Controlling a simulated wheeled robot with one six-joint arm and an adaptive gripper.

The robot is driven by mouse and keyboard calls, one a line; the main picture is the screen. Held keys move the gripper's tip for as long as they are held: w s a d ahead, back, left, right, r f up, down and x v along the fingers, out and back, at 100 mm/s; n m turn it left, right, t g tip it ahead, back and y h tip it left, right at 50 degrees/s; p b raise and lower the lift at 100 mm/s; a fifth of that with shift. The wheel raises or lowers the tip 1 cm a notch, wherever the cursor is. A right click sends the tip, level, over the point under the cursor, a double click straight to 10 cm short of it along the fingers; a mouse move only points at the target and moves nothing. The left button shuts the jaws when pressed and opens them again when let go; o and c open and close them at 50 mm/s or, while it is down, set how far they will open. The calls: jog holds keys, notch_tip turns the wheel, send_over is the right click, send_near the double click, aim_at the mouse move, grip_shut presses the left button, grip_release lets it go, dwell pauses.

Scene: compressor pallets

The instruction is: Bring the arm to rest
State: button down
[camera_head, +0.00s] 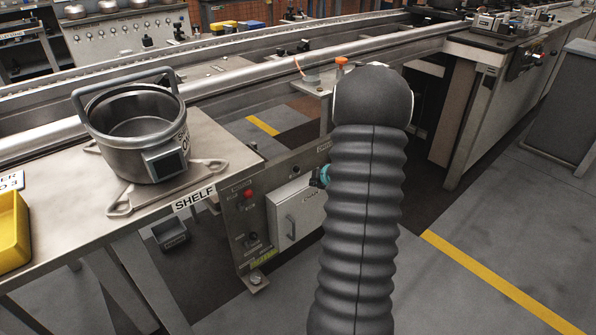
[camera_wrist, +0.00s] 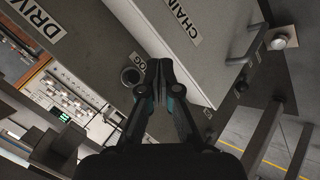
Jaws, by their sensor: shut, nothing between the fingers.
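My arm (camera_head: 362,210) rises in a black ribbed sleeve through the middle of the head view. My gripper (camera_wrist: 159,65) shows in the wrist view with its two dark fingers together and nothing between them. In the wrist view a grey surface with the labels "DRIVE" and "CHAIN" lies beyond the fingers. A round metal opening (camera_wrist: 131,76) is just left of the fingertips; I cannot tell whether they touch anything. In the head view my gripper is mostly hidden behind the arm, with only a small teal part (camera_head: 321,176) showing at its left.
A metal pot (camera_head: 115,139) with a raised handle stands on a plate on the table marked "SHELF" (camera_head: 195,197). A yellow bin (camera_head: 12,232) sits at the left edge. A conveyor rail (camera_head: 240,70) runs behind. Open floor with a yellow line (camera_head: 495,280) lies at right.

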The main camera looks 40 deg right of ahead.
dwell(0.5)
jog(key=s+d+f+m+g+h, duration=0.35)
jog(key=s+m, duration=0.25)
jog(key=s, duration=0.2)
jog(key=s+a+r+m+g, duration=0.3)
jog(key=s+r, duration=0.2)
jog(key=s+a+r+t+y, duration=0.1)
jog(key=s+a+r, duration=0.4)
jog(key=a, duration=0.7)
jog(key=s+a+r+m+t+y, duration=0.1)
jog(key=s+a+r+y, duration=0.1)
jog(key=s+a+r, duration=0.3)
jog(key=s+a+r+t+y, duration=0.1)
jog(key=s+a+r, duration=0.4)
jog(key=a, duration=1.5)
notch_tip(320, 180, up, 6)
jog(key=shift+f+m, duration=0.1)
jog(key=shift+m, duration=0.3)
jog(key=shift+y, duration=0.25)
